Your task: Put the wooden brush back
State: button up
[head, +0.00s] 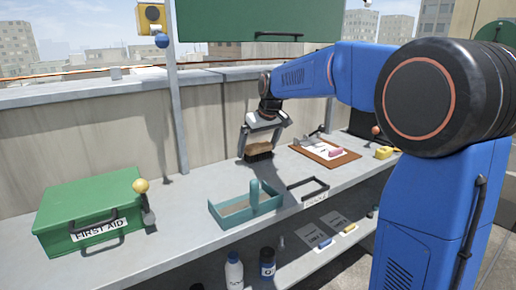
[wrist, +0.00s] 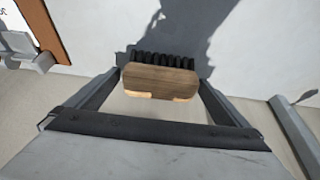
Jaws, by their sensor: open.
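The wooden brush (head: 258,149) has a brown wooden block and dark bristles. It rests on the grey bench top towards the back wall. In the wrist view the brush (wrist: 160,81) lies between the two fingers, bristles facing away from me. My gripper (head: 262,143) points down over the brush with its fingers open on either side. In the wrist view my gripper (wrist: 160,88) shows a finger near each end of the block; I cannot tell whether they touch it. A black rectangular frame (head: 308,186) with a small label, too small to read, sits empty at the bench's front edge.
A teal tray (head: 231,220) with an upright handle stands in front of the brush. A clipboard (head: 318,158) with a pink item lies to its right. A green first aid box (head: 90,213) stands at left. Bottles (head: 267,264) stand on the lower shelf.

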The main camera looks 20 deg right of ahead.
jog(key=v, duration=1.2)
